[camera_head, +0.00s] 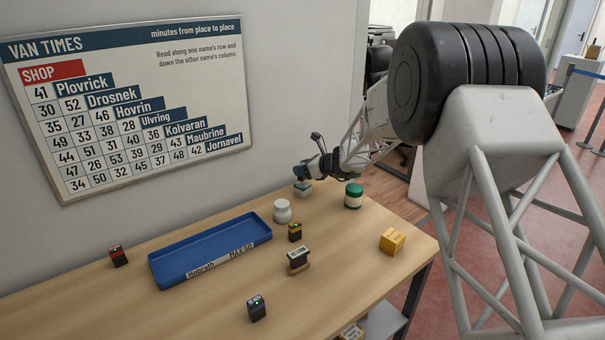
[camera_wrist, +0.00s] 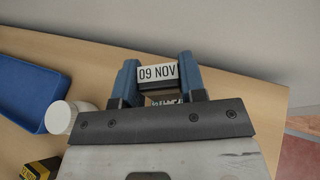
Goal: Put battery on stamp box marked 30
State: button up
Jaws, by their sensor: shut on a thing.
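My gripper (camera_wrist: 158,82) is shut on a small block with a white face reading "09 NOV" (camera_wrist: 157,73). In the head view my gripper (camera_head: 318,170) is at the back of the counter, and a teal and white thing (camera_head: 303,187) shows just below it. Three small dark blocks look like batteries: one with a red top (camera_head: 118,256), one with a yellow top (camera_head: 295,232), and one with a green light (camera_head: 257,308). A dark-topped stamp-like thing (camera_head: 298,258) stands mid-counter. I cannot read a mark 30 on any box.
A blue tray (camera_head: 182,274) lies at the left middle. A white jar (camera_head: 282,212) and a green-lidded jar (camera_head: 353,196) stand toward the back. A yellow block (camera_head: 392,240) is near the right edge. The wooden counter (camera_head: 340,290) is clear at front right.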

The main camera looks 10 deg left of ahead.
jog(key=shift+f, duration=0.9)
jog(key=shift+f, duration=0.2)
jog(key=o, duration=1)
jog(key=shift+c, duration=0.2)
jog(key=shift+r, duration=0.1)
jog(key=shift+r, duration=0.1)
jog(key=v, duration=1.2)
